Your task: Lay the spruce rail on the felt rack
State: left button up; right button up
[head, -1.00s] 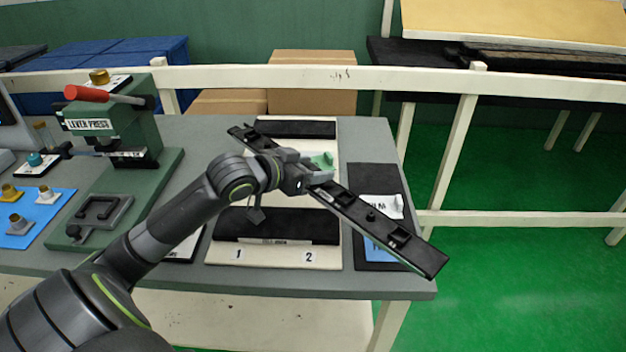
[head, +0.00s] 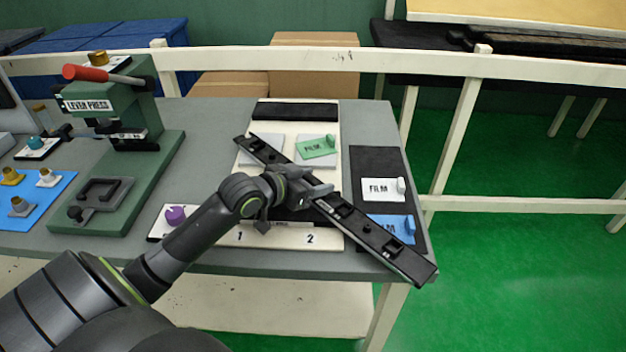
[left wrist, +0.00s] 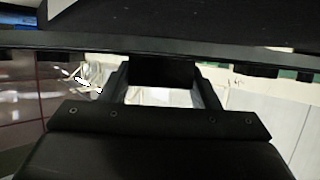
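My left gripper (head: 318,190) is shut on a long black rail (head: 352,222), gripped near its middle. The rail has several small clips and sockets on top and slants from back left to front right. It appears to be above the table, its near end by the front right corner. It also crosses the left wrist view (left wrist: 240,55). Beneath it is a cream board with black strips, apparently the felt rack (head: 275,239), marked 1 and 2 at the front. The rail and arm hide its middle. My right gripper is not in view.
On the board lies a green FILM piece (head: 315,149). A dark tray (head: 374,165) at right holds white and blue film pieces. A green lever press (head: 125,120) stands at left, near a purple knob (head: 176,215). A cream rail fence (head: 300,62) runs behind the table.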

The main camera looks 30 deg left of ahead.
pick_arm(q)
jog(key=o, duration=0.4)
jog(key=shift+s+r, duration=0.1)
jog(key=shift+r, duration=0.1)
jog(key=p+v, duration=0.2)
jog(key=v, duration=0.8)
jog(key=shift+s+a+r+p, duration=0.15)
jog(key=shift+p, duration=0.15)
jog(key=shift+s+a+r+p, duration=0.1)
jog(key=shift+s+r+p, duration=0.15)
jog(key=shift+s, duration=0.45)
